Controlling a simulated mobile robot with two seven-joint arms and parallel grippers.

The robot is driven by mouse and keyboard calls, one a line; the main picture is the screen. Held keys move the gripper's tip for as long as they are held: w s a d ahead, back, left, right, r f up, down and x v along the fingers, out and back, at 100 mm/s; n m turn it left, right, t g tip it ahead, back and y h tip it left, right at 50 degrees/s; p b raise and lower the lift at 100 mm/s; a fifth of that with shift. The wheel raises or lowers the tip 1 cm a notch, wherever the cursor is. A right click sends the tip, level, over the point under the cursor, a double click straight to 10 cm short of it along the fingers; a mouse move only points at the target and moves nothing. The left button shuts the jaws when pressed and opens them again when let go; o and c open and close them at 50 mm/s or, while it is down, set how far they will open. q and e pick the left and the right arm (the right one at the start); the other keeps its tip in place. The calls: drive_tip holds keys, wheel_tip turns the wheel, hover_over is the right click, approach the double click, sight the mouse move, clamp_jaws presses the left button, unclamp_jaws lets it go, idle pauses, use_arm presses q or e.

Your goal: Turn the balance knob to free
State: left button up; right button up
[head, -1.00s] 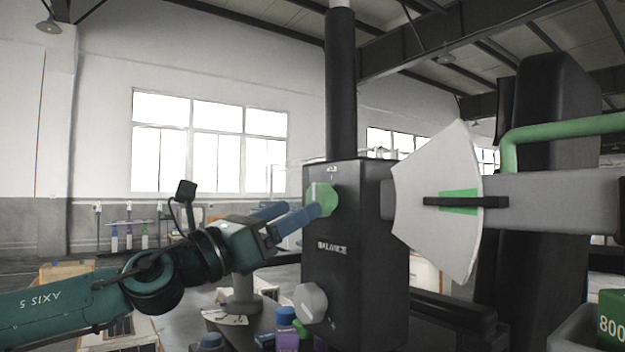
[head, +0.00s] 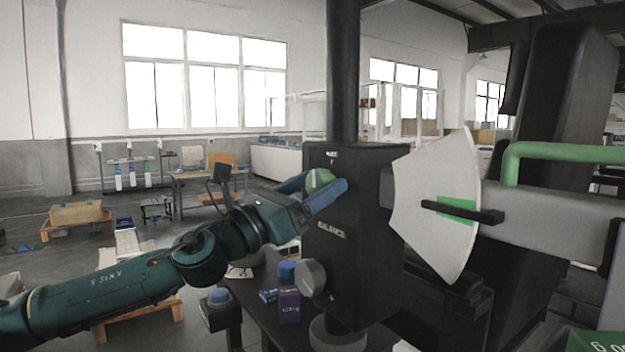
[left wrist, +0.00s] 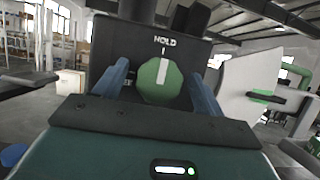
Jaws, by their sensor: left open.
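The green balance knob (head: 317,180) sits on the upper face of a black box (head: 345,265) lettered "BALANCE". In the left wrist view the knob (left wrist: 160,84) has a white bar standing upright, pointing to a mark under the word "HOLD". My left gripper (head: 326,187) is open, with its blue fingers on either side of the knob. In the left wrist view the left gripper (left wrist: 160,85) shows a gap between each finger and the knob. My right gripper is not in view.
A grey knob (head: 311,278) sits lower on the box. A white fan-shaped plate (head: 425,200) with a green patch and black pointer stands right of it. A green pipe (head: 575,153) runs at the right. Small boxes (head: 289,306) stand on the table below.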

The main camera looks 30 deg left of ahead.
use_arm(q)
drive_tip(key=shift+c, duration=0.2)
drive_tip(key=c, duration=0.9)
